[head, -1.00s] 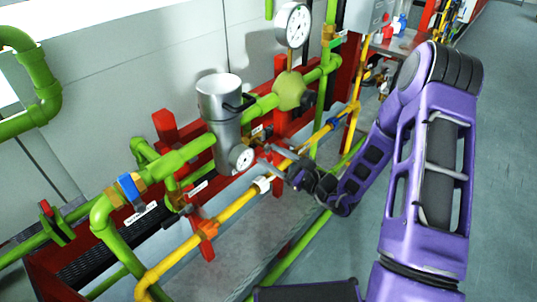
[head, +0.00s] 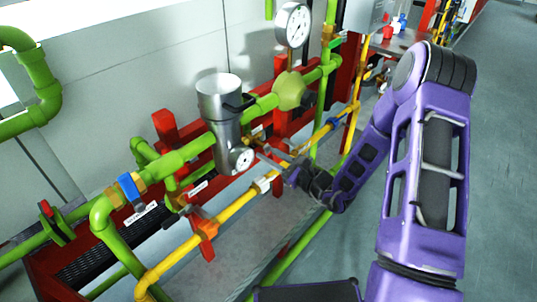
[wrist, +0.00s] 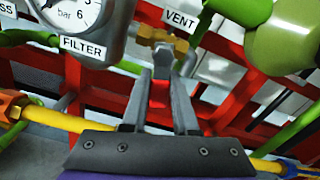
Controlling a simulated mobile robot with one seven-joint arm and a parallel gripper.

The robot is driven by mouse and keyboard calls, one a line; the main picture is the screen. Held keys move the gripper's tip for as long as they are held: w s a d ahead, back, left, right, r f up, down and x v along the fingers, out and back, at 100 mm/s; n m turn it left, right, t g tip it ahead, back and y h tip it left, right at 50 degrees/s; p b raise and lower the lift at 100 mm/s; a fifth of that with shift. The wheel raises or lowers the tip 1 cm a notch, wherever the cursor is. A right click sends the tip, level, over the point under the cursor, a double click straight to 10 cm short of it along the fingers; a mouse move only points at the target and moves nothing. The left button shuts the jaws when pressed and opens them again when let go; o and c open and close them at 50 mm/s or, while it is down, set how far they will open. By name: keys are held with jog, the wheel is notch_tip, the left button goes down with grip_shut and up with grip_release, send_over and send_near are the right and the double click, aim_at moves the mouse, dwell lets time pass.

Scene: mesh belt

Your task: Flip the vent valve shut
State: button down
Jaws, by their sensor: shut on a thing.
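The vent valve (wrist: 165,38) is a small brass fitting under the white VENT label (wrist: 180,19) in the wrist view. In the head view its brass (head: 251,141) shows beside the silver filter canister, partly hidden. My gripper (wrist: 163,62) reaches up to the valve, its two grey fingers converging just below the brass body. In the head view my gripper (head: 269,153) is to the right of the filter's round gauge.
The filter gauge (wrist: 75,12) is close on the left, and a green regulator (wrist: 285,38) is close on the right. A yellow pipe (head: 238,204) runs below my gripper. Red frame posts (head: 281,95) stand behind. Open floor lies to the right.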

jog(key=m, duration=0.1)
jog(key=p, duration=0.1)
jog(key=m, duration=0.1)
jog(key=shift+s+a+r+m+p, duration=0.1)
jog(key=shift+s+a+m+p, duration=0.15)
jog(key=shift+m+p, duration=0.05)
jog(key=shift+s+a+m, duration=0.1)
jog(key=shift+m, duration=0.3)
jog(key=c, duration=0.7)
grip_release()
jog(key=v, duration=1.7)
jog(key=shift+s, duration=0.15)
